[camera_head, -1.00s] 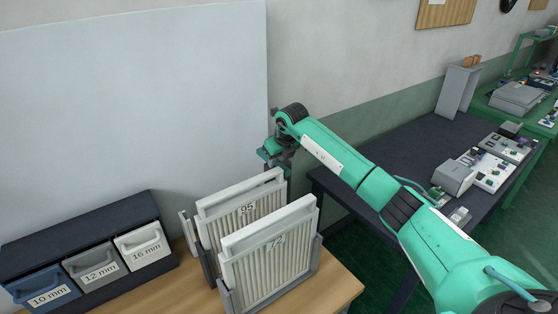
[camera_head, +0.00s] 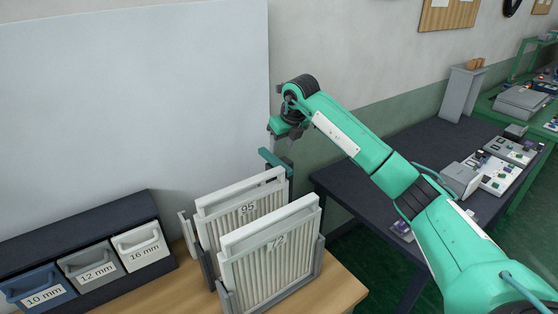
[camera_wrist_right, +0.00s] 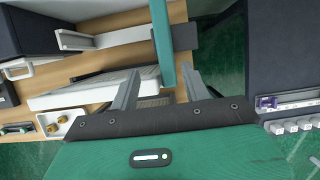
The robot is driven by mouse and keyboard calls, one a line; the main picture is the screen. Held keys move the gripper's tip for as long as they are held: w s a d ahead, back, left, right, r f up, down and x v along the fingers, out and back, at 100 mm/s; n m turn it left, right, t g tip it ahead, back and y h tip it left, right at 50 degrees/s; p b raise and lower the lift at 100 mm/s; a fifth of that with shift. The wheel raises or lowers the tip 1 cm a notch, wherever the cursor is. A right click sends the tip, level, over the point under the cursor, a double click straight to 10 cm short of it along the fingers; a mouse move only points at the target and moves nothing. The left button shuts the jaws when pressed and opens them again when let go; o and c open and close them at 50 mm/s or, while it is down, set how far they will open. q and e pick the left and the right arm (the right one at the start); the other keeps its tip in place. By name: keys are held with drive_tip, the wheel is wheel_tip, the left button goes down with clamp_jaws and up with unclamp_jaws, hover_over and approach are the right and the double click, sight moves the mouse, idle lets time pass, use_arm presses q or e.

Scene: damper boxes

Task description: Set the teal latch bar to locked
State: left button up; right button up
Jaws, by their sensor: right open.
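The teal latch bar (camera_head: 276,162) sits at the back right corner of the filter stand, behind the panel marked 95 (camera_head: 240,208). It runs from upper left to lower right in the head view. In the right wrist view the bar (camera_wrist_right: 162,45) is a long teal strip, its near end appearing between the fingers. My left gripper is not in view.
A second panel marked 72 (camera_head: 272,255) stands in front of the first on the wooden table (camera_head: 345,290). A drawer unit (camera_head: 85,228) stands at the left. A white board (camera_head: 130,100) rises behind. A dark table (camera_head: 400,150) is at the right.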

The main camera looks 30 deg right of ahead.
drive_tip(key=b+v, duration=0.1)
drive_tip(key=v, duration=0.4)
drive_tip(key=shift+s+a+r, duration=0.1)
drive_tip(key=shift+s+r, duration=0.05)
drive_tip(key=shift+r, duration=0.15)
